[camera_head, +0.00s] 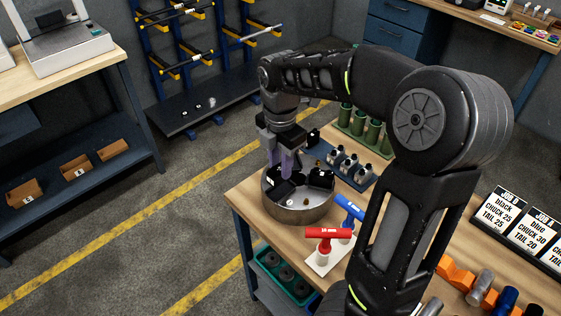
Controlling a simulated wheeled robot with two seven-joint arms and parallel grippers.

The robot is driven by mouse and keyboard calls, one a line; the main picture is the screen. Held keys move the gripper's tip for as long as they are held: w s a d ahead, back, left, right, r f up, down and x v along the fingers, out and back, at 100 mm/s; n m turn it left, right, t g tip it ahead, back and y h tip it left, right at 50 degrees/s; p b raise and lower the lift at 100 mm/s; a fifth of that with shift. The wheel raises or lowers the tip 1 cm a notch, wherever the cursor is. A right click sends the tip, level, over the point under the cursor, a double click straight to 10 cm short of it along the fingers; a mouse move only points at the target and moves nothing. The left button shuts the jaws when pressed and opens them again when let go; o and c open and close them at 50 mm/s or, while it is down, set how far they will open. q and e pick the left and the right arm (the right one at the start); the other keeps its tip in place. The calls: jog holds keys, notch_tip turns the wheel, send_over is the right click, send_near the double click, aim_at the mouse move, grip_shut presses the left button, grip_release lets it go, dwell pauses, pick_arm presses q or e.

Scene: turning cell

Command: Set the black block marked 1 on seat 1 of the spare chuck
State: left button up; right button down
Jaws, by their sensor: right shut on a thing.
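The spare chuck (301,213) is a round metal drum at the left corner of the wooden bench. My right gripper (284,175) reaches down over the chuck's left side, its fingers shut on a black block (284,189). This block is at the chuck's top face; I cannot tell whether it touches its seat, and no number on it is readable. Another black block (320,179) sits at the chuck's right side. A further black block (313,138) stands on the bench behind the chuck. Seat markings are too small or hidden. My left gripper is not in view.
A red-handled chuck key (325,234) and a blue-handled one (349,208) are in front and right of the chuck. A dark rack with metal parts (347,166) and green cylinders (373,133) stand behind. My right arm covers much of the bench.

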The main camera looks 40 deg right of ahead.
jog(key=shift+f+b, duration=1.2)
jog(key=shift+f, duration=0.55)
jog(key=shift+d, duration=0.15)
jog(key=shift+f+b, duration=0.6)
jog(key=shift+f, duration=0.1)
dwell(0.9)
jog(key=c, duration=1.1)
grip_release()
jog(key=shift+o, duration=0.2)
notch_tip(320, 180, up, 8)
jog(key=shift+f, duration=0.1)
